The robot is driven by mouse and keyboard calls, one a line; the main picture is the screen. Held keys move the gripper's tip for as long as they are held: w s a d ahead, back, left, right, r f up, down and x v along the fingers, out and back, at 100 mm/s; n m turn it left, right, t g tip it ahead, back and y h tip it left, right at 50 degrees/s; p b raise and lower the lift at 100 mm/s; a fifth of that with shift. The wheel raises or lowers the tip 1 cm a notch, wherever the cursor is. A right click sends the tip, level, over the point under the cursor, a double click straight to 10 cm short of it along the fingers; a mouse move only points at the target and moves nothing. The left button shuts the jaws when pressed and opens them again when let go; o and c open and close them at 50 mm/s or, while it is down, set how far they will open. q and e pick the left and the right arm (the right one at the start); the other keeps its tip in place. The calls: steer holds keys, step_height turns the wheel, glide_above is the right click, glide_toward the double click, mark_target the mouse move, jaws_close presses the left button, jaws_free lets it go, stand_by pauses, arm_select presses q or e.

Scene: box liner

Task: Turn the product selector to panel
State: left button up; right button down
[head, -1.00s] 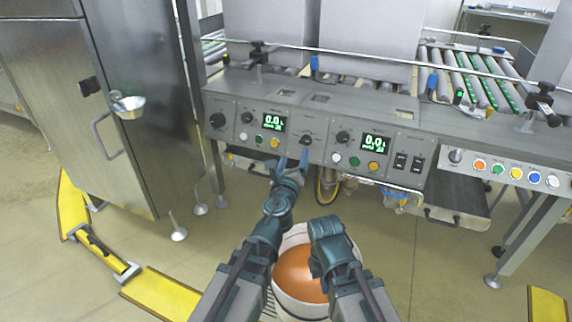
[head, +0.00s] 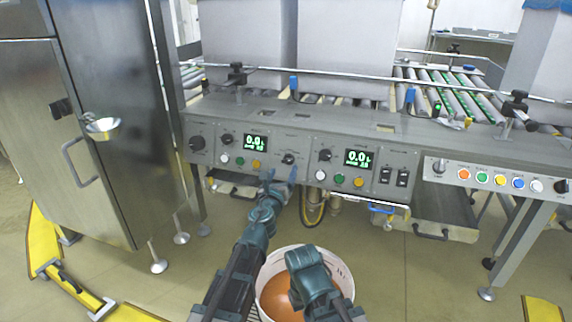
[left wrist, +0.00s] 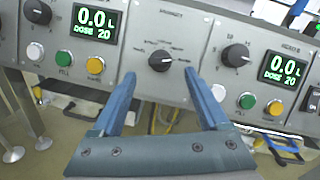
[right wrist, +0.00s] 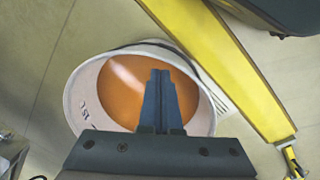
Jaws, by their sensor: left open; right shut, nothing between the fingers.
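The product selector is a black knob (head: 289,158) in the middle of the grey control panel, between the two green displays. In the left wrist view the knob (left wrist: 160,61) sits centred just beyond my fingertips, with several small labels around it that are too blurred to read. I cannot tell for sure which label it points to. My left gripper (head: 280,173) is open, its blue fingers pointing at the panel, one to each side of the knob and slightly below it, apparently short of it. My right gripper (right wrist: 160,75) is shut and empty above the white bucket.
A white bucket (head: 335,268) of orange liquid stands below my arms. Other dose knobs (left wrist: 235,55) and coloured buttons (left wrist: 248,101) flank the selector closely. A steel cabinet (head: 115,110) stands at the left. A yellow floor barrier (right wrist: 225,65) lies beside the bucket.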

mark_target(287, 162)
arm_select(q)
steer(key=x, duration=0.5)
steer(key=shift+w, duration=0.35)
jaws_close()
